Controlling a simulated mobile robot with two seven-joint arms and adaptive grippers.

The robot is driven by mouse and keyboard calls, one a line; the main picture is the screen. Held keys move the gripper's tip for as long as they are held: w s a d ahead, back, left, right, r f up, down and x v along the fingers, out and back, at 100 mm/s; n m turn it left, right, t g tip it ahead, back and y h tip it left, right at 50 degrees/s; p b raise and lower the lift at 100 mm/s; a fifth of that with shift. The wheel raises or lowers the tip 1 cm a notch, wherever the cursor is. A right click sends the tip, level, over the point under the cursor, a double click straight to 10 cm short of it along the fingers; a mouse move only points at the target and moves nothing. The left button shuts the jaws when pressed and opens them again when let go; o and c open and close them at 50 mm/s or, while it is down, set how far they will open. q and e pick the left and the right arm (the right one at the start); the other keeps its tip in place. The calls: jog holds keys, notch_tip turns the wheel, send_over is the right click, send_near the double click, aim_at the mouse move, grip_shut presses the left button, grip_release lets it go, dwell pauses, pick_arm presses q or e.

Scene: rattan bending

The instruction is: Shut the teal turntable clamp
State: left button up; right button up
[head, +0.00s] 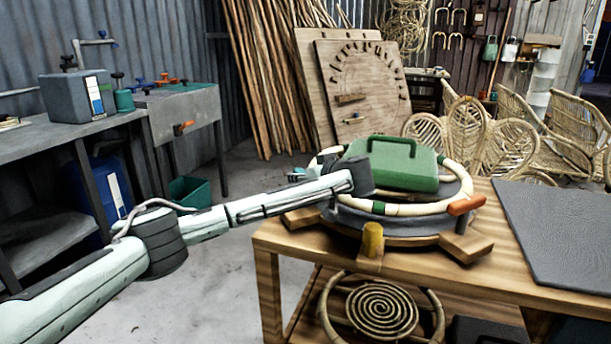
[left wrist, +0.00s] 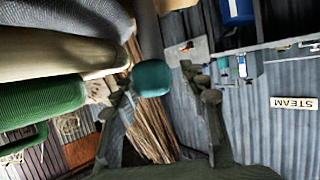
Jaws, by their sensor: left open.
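A rounded teal knob (left wrist: 152,78), apparently the teal clamp's handle, shows in the left wrist view. My left gripper (left wrist: 160,90) is open, with a finger on each side of the knob in the picture. I see a gap on the knob's right; I cannot tell whether the left finger touches it. In the head view a small teal part (head: 297,174) shows beyond my left forearm, at the far left of the turntable (head: 390,223). My forearm hides most of the gripper and clamp there. My right gripper is out of view.
A cream ring (head: 411,209) with green bands and a green handled block (head: 400,165) sit on the turntable. A yellow post (head: 373,238) and an orange handle (head: 466,205) stand at its front and right. A dark mat (head: 565,225) covers the right of the wooden table (head: 300,243).

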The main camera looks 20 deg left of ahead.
pick_arm(q)
grip_shut()
